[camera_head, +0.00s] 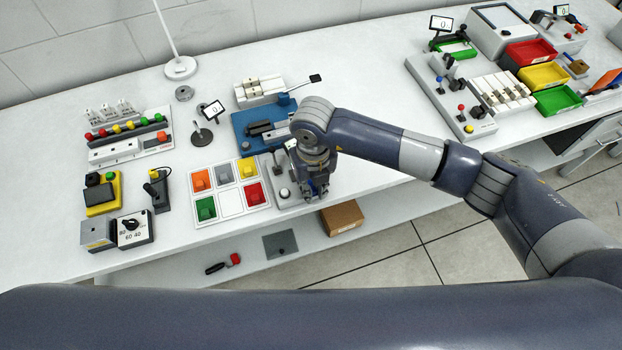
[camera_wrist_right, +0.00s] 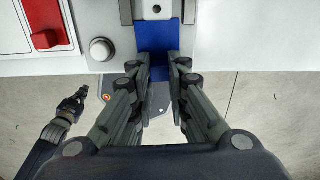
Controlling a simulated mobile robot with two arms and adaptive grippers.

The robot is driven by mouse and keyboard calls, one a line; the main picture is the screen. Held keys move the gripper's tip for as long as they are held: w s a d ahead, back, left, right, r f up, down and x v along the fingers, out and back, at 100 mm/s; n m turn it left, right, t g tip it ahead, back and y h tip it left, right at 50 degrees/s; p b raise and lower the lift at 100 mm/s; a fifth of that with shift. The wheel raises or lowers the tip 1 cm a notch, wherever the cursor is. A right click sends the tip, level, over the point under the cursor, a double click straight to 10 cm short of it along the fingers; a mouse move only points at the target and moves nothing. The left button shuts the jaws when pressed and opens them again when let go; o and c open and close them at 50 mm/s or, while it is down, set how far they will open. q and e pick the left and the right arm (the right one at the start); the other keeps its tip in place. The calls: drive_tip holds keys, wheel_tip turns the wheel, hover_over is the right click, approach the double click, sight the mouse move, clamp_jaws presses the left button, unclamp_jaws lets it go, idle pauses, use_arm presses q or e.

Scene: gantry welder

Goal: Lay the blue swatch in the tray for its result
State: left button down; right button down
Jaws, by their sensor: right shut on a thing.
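My right gripper (camera_head: 317,190) is at the front edge of the bench, beside a small grey fixture (camera_head: 286,194) with a round knob. In the right wrist view its two fingers (camera_wrist_right: 160,66) are shut on the blue swatch (camera_wrist_right: 157,42), at a slot in the fixture. Whether the swatch still touches the fixture cannot be told. Left of the fixture, a white tray (camera_head: 230,204) holds orange, grey, yellow, green and red swatches; its front middle cell is bare. A dark jointed part (camera_wrist_right: 70,108), seemingly my left gripper, shows at the left of the wrist view; its jaws are unclear.
A blue-based device (camera_head: 252,127) stands behind the fixture. A small display (camera_head: 212,110) stands behind the tray. A black-yellow switch box (camera_head: 102,192) and a dial box (camera_head: 134,230) are at the left. A brown box (camera_head: 342,217) lies below the bench edge.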

drive_tip(key=shift+s+d+r+p, duration=0.1)
drive_tip(key=shift+s+d+p, duration=0.15)
drive_tip(key=shift+s, duration=0.4)
drive_tip(key=shift+s+d+f+p, duration=0.1)
drive_tip(key=shift+s+d+p, duration=0.15)
drive_tip(key=shift+s, duration=0.35)
drive_tip(key=shift+s+d+r+p, duration=0.15)
drive_tip(key=shift+s+p, duration=0.1)
drive_tip(key=shift+s, duration=0.4)
wheel_tip(320, 180, up, 6)
drive_tip(key=p, duration=0.3)
drive_tip(key=shift+r+p, duration=0.2)
drive_tip(key=shift+p, duration=0.15)
